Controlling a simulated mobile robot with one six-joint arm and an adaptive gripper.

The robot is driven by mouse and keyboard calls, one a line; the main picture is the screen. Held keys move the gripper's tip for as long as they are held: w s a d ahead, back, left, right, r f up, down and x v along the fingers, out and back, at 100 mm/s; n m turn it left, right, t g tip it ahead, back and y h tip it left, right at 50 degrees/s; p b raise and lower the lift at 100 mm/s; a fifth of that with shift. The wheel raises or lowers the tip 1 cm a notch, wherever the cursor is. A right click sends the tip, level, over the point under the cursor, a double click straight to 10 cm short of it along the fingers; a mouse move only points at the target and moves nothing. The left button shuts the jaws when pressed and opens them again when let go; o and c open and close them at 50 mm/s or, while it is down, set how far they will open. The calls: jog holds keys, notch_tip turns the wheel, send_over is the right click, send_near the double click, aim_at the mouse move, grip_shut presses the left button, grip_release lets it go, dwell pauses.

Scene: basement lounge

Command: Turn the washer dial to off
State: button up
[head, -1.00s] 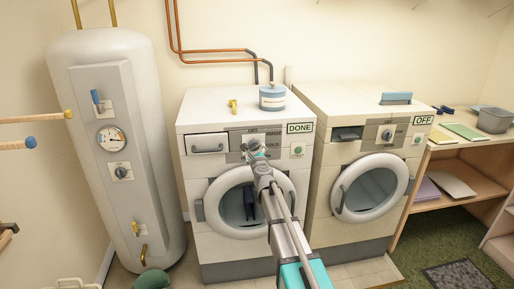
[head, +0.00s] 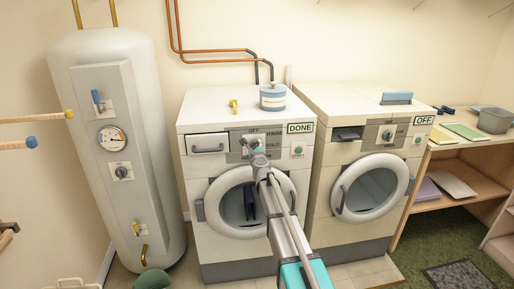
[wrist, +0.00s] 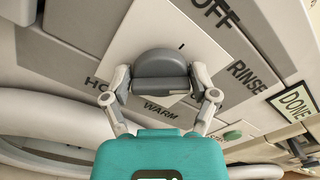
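The left washer (head: 190,165) has a DONE sign (head: 300,128) at the top right of its front. Its grey dial (wrist: 160,72) sits on a pale panel marked OFF, RINSE, WARM and a partly hidden HO label. In the wrist view, OFF is up and right of the dial, RINSE right, WARM below. My gripper (wrist: 160,88) has one finger on each side of the dial, very close, with a thin gap seeming to show. In the head view my gripper (head: 252,144) covers most of the dial. Which label the dial points to is unclear.
A second washer (head: 325,185) with an OFF sign (head: 423,120) stands to the right. A blue-lidded tin (head: 272,97) and a small yellow item (head: 233,106) are on the left washer. A white tank (head: 70,150) stands left, shelves (head: 470,185) right.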

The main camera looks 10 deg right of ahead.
jog(key=c, duration=0.4)
jog(key=shift+d, duration=0.4)
jog(key=shift+c, duration=0.2)
jog(key=shift+w+a, duration=0.1)
jog(key=shift+a, duration=0.2)
jog(key=shift+n, duration=0.5)
jog(key=shift+a+n, duration=0.1)
jog(key=shift+n, duration=0.2)
jog(key=n, duration=0.4)
jog(key=shift+a+f+n, duration=0.1)
jog(key=shift+n, duration=2.2)
